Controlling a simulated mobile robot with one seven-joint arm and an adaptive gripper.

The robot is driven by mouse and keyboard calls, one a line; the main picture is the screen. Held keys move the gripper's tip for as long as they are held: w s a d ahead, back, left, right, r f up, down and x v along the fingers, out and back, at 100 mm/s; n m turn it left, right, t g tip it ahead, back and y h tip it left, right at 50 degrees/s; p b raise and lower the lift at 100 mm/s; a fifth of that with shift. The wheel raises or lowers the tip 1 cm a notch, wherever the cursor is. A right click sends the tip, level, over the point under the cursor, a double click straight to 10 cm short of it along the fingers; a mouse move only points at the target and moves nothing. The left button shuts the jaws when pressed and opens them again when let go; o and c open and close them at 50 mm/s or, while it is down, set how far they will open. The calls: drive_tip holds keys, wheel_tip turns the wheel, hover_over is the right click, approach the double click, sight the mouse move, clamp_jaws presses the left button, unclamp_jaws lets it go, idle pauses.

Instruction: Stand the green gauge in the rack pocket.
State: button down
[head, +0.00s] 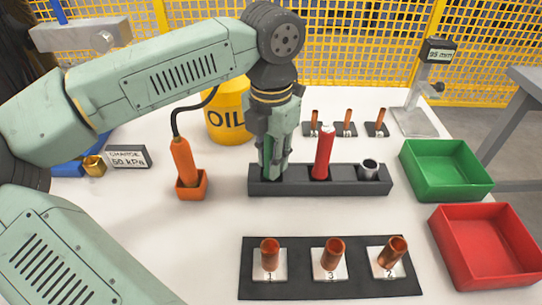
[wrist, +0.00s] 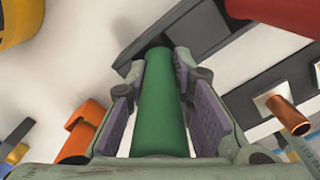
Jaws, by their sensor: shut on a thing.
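The green gauge (wrist: 160,105) is an upright green cylinder between my fingers in the wrist view. My gripper (wrist: 160,70) is shut on it. In the head view my gripper (head: 273,165) points down over the left pocket of the dark rack (head: 345,188), and its fingers largely hide the gauge. The gauge's lower end meets the rack's dark left pocket in the wrist view; how deep it sits I cannot tell. A red gauge (head: 323,155) stands in the middle pocket, and a short grey metal cylinder (head: 369,168) is in the right one.
An orange tool (head: 183,160) stands in its holder left of the rack, with a yellow oil bucket (head: 226,110) behind. A black mat (head: 300,292) with copper tubes lies in front. Green (head: 450,190) and red (head: 490,270) trays are at right. Small copper pieces stand behind the rack.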

drive_tip(key=c, duration=1.3)
unclamp_jaws()
drive_tip(key=shift+f, duration=0.1)
wheel_tip(320, 180, up, 12)
drive_tip(key=shift+r, duration=0.1)
drive_tip(key=shift+s, duration=0.1)
